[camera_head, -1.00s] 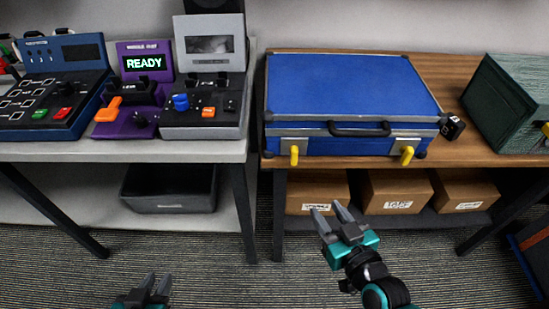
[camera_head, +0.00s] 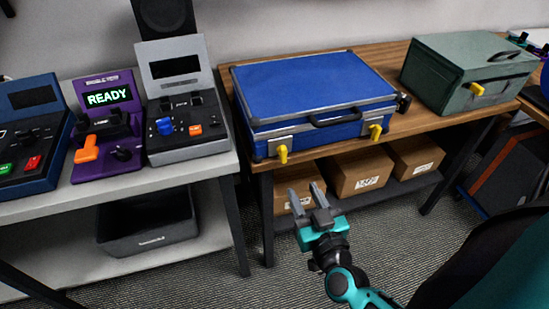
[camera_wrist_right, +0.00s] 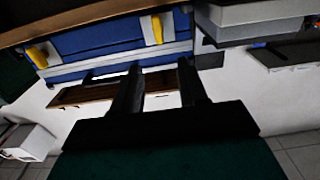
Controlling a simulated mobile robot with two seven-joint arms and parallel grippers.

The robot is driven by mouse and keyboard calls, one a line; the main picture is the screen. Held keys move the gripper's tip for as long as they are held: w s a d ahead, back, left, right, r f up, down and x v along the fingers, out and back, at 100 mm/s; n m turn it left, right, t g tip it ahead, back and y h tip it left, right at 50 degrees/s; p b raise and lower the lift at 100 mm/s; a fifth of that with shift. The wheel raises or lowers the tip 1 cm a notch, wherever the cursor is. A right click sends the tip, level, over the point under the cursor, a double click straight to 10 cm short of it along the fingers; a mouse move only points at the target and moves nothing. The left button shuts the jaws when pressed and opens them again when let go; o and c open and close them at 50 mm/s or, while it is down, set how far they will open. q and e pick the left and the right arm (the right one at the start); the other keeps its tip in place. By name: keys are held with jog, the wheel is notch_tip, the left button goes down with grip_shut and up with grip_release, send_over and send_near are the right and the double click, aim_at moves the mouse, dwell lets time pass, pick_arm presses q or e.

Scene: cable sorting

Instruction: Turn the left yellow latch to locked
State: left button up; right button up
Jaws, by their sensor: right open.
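A closed blue case (camera_head: 310,85) with metal edges and a black handle lies on the wooden table. The left yellow latch (camera_head: 283,155) hangs downward from its metal plate on the case front. The right yellow latch (camera_head: 375,132) points down at a slight slant. In the right wrist view, which looks upside down, the case (camera_wrist_right: 105,40) shows with yellow latches at its left (camera_wrist_right: 37,57) and centre (camera_wrist_right: 157,28). My right gripper (camera_head: 305,190) is open and empty, in front of and below the left latch, apart from it. Its fingers also show in the right wrist view (camera_wrist_right: 158,72).
A grey bench (camera_head: 190,172) at left carries control boxes, one reading READY (camera_head: 108,97). A green case (camera_head: 465,75) stands at the table's right end. Cardboard boxes (camera_head: 358,172) sit on the shelf below; a black bin (camera_head: 148,225) is under the bench.

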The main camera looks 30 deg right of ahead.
aim_at(285, 154)
jog(key=x, duration=1.3)
jog(key=shift+d, duration=0.1)
jog(key=shift+s, duration=0.1)
jog(key=shift+c, duration=0.3)
grip_shut()
